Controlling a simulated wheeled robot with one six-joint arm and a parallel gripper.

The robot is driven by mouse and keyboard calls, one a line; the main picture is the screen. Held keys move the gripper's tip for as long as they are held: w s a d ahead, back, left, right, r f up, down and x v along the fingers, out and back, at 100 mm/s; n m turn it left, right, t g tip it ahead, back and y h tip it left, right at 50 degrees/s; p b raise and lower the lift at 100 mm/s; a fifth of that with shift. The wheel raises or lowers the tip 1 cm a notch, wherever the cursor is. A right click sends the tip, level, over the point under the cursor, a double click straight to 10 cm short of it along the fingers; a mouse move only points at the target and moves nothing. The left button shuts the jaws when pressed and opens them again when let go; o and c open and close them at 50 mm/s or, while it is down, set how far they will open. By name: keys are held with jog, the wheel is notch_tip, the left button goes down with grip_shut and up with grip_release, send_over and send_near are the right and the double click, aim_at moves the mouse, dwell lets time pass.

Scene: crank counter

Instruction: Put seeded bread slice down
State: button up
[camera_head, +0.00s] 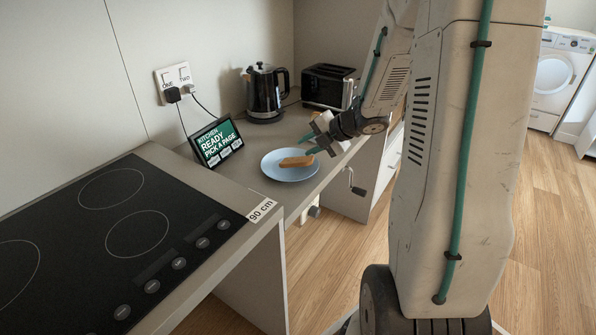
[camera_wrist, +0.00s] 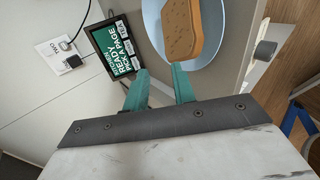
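The seeded bread slice (camera_head: 295,162) lies on a light blue plate (camera_head: 271,170) on the counter. In the wrist view the tan, speckled slice (camera_wrist: 183,30) is on the plate (camera_wrist: 151,22), partly cut off by the top edge. My gripper (camera_head: 310,145) is just above the plate's right side, close to the slice. In the wrist view the two green fingers of my gripper (camera_wrist: 160,70) stand apart with nothing between them. The slice is beyond the fingertips, and the right fingertip appears very near its end. I cannot tell if they touch.
A tablet on a stand (camera_head: 217,143) is left of the plate. A kettle (camera_head: 266,93) and toaster (camera_head: 328,86) stand behind. A black hob (camera_head: 110,240) is at the front left.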

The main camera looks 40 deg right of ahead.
jog(key=shift+v, duration=0.8)
jog(key=shift+r, duration=0.1)
notch_tip(320, 180, up, 8)
jog(key=s, duration=0.2)
jog(key=shift+d, duration=0.45)
